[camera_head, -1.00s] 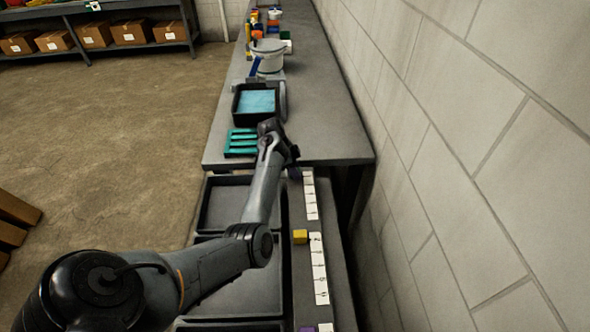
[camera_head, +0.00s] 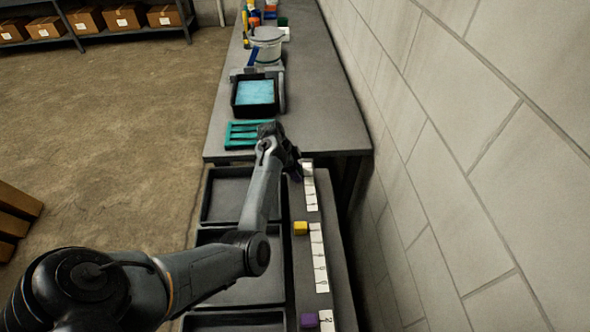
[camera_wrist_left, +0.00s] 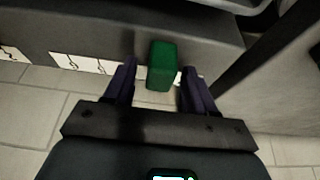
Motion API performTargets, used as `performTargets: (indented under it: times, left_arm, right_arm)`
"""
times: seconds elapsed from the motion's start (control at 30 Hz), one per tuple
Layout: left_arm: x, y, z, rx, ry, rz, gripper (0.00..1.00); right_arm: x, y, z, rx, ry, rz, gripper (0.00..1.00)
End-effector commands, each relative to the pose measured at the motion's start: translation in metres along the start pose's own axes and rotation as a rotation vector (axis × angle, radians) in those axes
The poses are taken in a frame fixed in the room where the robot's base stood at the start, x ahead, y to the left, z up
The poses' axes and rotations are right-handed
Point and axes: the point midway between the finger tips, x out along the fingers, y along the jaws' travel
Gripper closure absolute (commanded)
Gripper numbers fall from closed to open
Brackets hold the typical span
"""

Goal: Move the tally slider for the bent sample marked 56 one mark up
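My left gripper (camera_head: 293,170) is over the far end of the ledge, beside the farthest white marked strip (camera_head: 310,192). In the left wrist view the gripper (camera_wrist_left: 159,72) is open, with one dark purple finger on each side of a green block (camera_wrist_left: 161,58). Gaps show between the block and both fingers. A yellow block (camera_head: 301,228) sits beside the middle strip (camera_head: 319,262), near its far end. A purple block (camera_head: 309,321) sits beside the nearest strip (camera_head: 327,320). I cannot make out a 56 or a bent sample. My right gripper is not in view.
Black trays (camera_head: 205,207) line the left side of the ledge. The grey bench (camera_head: 330,110) beyond holds a teal rack (camera_head: 240,142), a dark bin (camera_head: 236,106) with light blue contents and a white bucket (camera_head: 266,38). A block wall (camera_head: 470,130) bounds the right.

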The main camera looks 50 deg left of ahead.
Motion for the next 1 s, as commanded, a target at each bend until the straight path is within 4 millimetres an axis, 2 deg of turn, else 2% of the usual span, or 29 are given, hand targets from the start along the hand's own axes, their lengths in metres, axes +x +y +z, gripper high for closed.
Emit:
performTargets:
  times: [0.2, 0.33, 0.8, 1.0]
  left_arm:
    - [-0.001, 0.0, 0.0, 0.0, 0.0, 0.0, 0.45]
    - [-0.01, -0.001, 0.0, 0.0, 0.0, -0.001, 0.45]
    - [-0.084, 0.0, 0.0, 0.001, 0.0, -0.002, 0.45]
    - [-0.103, -0.001, 0.0, 0.0, 0.0, -0.002, 0.45]
  right_arm:
    - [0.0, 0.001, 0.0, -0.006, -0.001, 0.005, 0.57]
    - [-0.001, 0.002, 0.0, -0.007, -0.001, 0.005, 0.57]
    - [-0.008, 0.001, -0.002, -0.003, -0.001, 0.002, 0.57]
    - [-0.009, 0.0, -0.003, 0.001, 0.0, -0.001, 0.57]
